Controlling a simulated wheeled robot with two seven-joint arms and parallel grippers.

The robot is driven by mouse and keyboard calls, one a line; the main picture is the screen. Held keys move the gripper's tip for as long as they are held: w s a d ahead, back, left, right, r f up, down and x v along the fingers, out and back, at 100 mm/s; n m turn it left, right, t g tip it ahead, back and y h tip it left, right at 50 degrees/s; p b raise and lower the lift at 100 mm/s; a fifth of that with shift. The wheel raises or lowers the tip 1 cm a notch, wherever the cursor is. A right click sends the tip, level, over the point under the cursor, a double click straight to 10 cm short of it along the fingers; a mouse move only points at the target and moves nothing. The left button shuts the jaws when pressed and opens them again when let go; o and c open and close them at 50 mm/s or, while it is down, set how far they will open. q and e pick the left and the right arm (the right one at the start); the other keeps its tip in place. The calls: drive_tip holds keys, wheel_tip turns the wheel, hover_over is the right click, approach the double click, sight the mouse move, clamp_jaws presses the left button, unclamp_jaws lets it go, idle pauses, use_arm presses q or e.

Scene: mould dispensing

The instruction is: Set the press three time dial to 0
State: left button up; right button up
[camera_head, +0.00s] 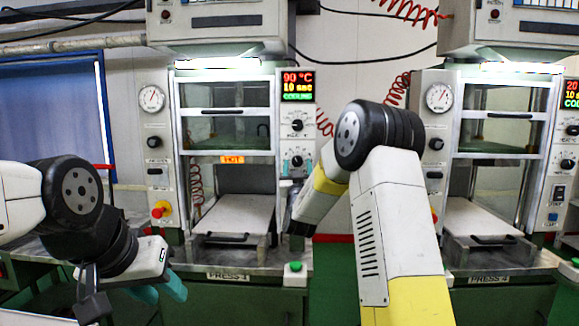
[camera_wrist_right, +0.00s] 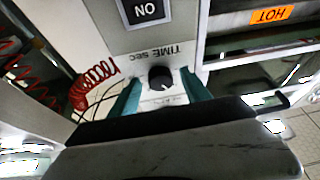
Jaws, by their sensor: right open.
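The press three time dial (camera_wrist_right: 161,77) is a black knob under an upside-down TIME SEC label (camera_wrist_right: 157,53) in the right wrist view. In the head view the dial (camera_head: 297,161) is small, on the panel right of the press. The press three display (camera_head: 297,87) reads 90 °C, 10 sec and a green line, likely COOLING. My right gripper (camera_wrist_right: 160,80) is open, with one teal finger on each side of the dial; I cannot tell if they touch it. My left gripper (camera_head: 160,290) is at lower left, away from the dial; its opening is unclear.
The other press dial (camera_head: 297,125) sits above the time dial. Press three's glass door and HOT sign (camera_head: 232,159) are left of the panel. A green button (camera_head: 295,267) is below on the bench. Press four (camera_head: 489,215) stands to the right, behind my right arm.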

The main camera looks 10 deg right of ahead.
drive_tip(key=shift+w, duration=0.1)
clamp_jaws()
drive_tip(key=shift+r, duration=0.1)
drive_tip(key=shift+n, duration=0.4)
drive_tip(key=n+y, duration=0.1)
drive_tip(key=n, duration=0.1)
drive_tip(key=n+y, duration=0.2)
drive_tip(key=n, duration=0.1)
drive_tip(key=n+y, duration=0.1)
drive_tip(key=n, duration=0.1)
drive_tip(key=shift+d+r+n+g, duration=0.15)
drive_tip(key=shift+d+n+g, duration=0.15)
drive_tip(key=shift+n, duration=0.1)
drive_tip(key=n+g+y, duration=0.1)
drive_tip(key=n, duration=0.2)
drive_tip(key=n+g+y, duration=0.1)
drive_tip(key=n, duration=0.3)
drive_tip(key=shift+d+r+y, duration=0.2)
drive_tip(key=shift+y, duration=0.1)
unclamp_jaws()
drive_tip(key=shift+s, duration=0.2)
